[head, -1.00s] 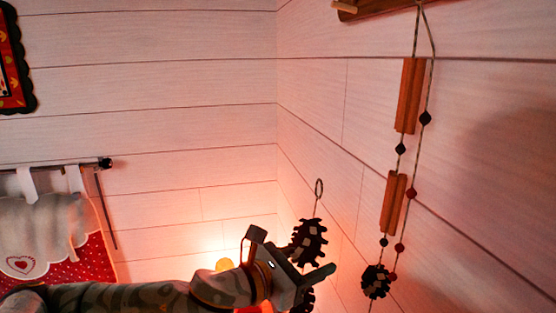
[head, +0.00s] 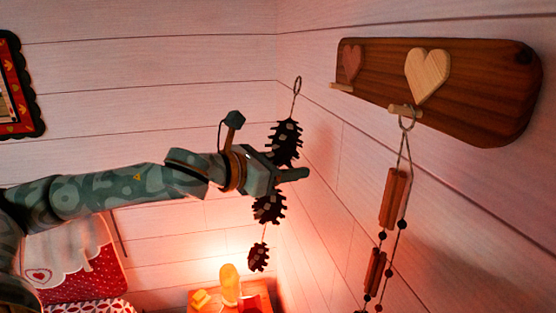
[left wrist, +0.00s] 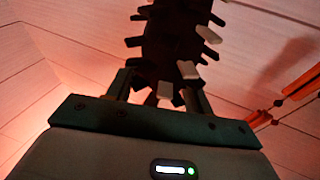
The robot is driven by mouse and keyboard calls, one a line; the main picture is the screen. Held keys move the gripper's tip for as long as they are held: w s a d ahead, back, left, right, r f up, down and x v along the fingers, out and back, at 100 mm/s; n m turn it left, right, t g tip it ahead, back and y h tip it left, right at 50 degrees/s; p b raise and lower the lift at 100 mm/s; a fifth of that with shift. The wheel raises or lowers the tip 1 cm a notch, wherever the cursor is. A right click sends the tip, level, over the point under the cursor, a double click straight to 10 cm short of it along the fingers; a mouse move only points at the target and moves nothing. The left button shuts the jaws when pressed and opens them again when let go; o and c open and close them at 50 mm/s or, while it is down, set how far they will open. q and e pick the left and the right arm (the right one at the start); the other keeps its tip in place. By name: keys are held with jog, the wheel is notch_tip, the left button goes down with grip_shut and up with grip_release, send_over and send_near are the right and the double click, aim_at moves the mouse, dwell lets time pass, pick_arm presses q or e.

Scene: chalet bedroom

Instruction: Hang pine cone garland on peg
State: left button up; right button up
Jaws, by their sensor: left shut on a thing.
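The pine cone garland (head: 285,143) hangs upright from my left gripper (head: 290,174), which is shut on it just below its top cone. A wire loop (head: 297,86) stands above the top cone, and two more cones hang below the jaws. In the left wrist view a dark cone (left wrist: 172,45) rises between the fingers. The wooden rack (head: 470,95) on the right wall has a bare peg (head: 341,87) at its left end. The loop is left of this peg at about its height in the picture, with a gap between them. My right gripper is not in view.
A second peg (head: 403,110) on the rack carries a hanging string of wooden pieces and beads (head: 393,198). A lit lamp (head: 230,284) stands on a small table below. A framed picture (head: 18,85) hangs at far left.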

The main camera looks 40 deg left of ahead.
pick_arm(q)
jog(key=w+d+f, duration=0.1)
jog(key=w+d, duration=0.4)
jog(key=w, duration=0.1)
jog(key=shift+d+f+p, duration=0.15)
jog(key=shift+d+p, duration=0.15)
jog(key=shift+p, duration=0.1)
dwell(0.3)
dwell(0.6)
